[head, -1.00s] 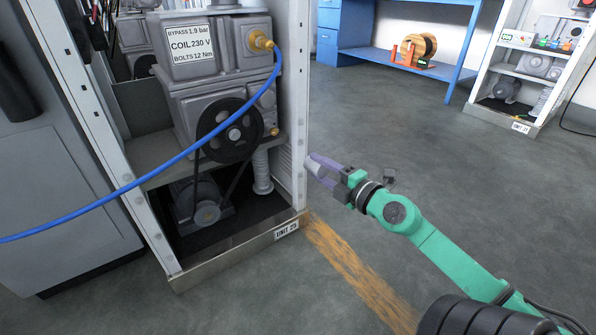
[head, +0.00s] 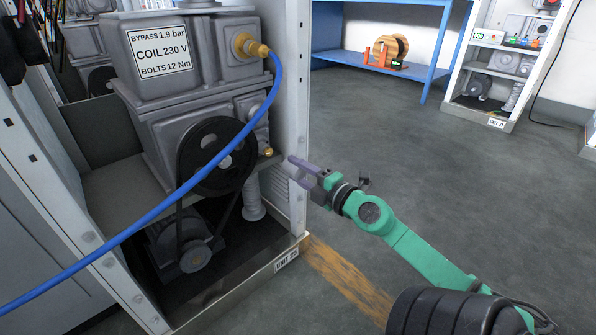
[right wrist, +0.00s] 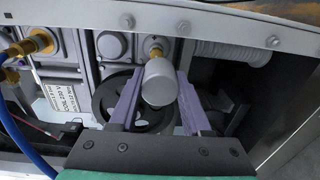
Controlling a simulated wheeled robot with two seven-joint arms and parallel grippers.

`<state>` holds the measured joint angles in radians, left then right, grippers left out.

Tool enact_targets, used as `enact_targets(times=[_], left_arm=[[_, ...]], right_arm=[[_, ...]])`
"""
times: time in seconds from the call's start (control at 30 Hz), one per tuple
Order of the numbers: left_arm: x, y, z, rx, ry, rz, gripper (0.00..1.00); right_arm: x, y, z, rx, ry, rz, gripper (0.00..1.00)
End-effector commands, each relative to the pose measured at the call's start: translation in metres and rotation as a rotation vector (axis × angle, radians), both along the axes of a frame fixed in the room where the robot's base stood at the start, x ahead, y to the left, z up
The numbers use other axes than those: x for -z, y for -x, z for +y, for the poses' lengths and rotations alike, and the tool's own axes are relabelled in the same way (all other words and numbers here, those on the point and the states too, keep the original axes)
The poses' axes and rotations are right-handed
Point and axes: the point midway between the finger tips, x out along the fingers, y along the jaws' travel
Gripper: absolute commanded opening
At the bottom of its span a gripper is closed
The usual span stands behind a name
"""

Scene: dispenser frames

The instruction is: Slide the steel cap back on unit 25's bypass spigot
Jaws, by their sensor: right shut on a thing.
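My right gripper (head: 300,169) is in front of the right post of unit 25's frame, its purple fingers shut on the steel cap. The cap (right wrist: 160,85) is a plain grey cylinder between the fingers in the right wrist view. A small bare brass spigot (head: 268,153) sticks out low on the pump's right side, left of the fingertips in the head view. In the right wrist view the spigot (right wrist: 154,48) shows just beyond the cap, partly hidden by it. A gap between cap and spigot shows in the head view. My left gripper is not in view.
A blue hose (head: 150,212) runs from the upper brass fitting (head: 250,46) across the frame's front. The black pulley (head: 216,155) and its belt are beside the spigot. The frame's right post (head: 292,110) stands close to my gripper. Floor to the right is clear.

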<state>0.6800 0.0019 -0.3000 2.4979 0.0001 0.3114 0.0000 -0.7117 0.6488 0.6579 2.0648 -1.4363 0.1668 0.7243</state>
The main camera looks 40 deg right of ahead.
Motion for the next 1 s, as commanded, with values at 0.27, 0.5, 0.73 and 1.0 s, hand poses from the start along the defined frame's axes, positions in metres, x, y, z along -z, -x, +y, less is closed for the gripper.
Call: enact_targets(times=[0.27,0.5,0.73,1.0], left_arm=[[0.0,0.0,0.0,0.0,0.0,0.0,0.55],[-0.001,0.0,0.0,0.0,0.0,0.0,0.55],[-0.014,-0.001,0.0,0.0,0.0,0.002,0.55],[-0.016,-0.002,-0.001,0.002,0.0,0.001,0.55]], right_arm=[[0.0,0.0,0.0,0.0,0.0,0.0,0.0],[-0.004,-0.005,0.0,-0.008,0.056,-0.014,0.0],[-0.004,-0.033,0.0,-0.008,0.057,-0.013,0.0],[-0.001,-0.054,-0.001,-0.007,0.056,-0.011,0.0]])
